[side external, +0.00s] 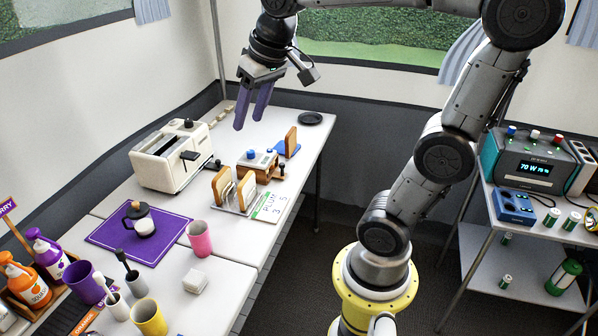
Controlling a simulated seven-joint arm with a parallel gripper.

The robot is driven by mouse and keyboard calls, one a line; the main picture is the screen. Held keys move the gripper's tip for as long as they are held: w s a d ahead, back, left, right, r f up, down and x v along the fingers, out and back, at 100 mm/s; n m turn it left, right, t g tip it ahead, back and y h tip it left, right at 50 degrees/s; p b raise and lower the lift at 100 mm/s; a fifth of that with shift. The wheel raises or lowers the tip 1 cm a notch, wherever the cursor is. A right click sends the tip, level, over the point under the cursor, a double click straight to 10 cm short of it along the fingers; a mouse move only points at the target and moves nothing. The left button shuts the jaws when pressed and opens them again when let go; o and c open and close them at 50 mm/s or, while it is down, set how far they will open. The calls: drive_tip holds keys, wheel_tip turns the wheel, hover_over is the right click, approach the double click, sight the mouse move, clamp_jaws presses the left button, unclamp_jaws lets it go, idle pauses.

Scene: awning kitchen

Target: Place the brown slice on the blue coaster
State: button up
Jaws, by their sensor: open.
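A brown slice (291,140) stands upright at the blue coaster (281,150), near the right edge of the white table; it appears to rest on the coaster. Two more brown slices, one on the left (222,184) and one on the right (246,189), stand upright in a wire rack (233,207) nearer the camera. My gripper (249,122) has purple fingers pointing down. It is open and empty, in the air above the table, to the left of the coaster and apart from all the slices.
A cream toaster (168,161) stands left of my gripper. A small wooden box with blue knobs (256,163) sits between rack and coaster. A black round plate (310,118) lies at the far end. A pink cup (199,238) and purple mat (116,240) are nearer the camera.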

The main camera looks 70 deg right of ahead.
drive_tip(key=s+a+f+n+t+y, duration=0.1)
drive_tip(key=s+a+f+n, duration=0.3)
drive_tip(key=s, duration=0.7)
wheel_tip(320, 180, down, 3)
drive_tip(key=shift+s+a+f, duration=0.1)
drive_tip(key=shift+s+a, duration=0.1)
drive_tip(key=shift+a, duration=0.75)
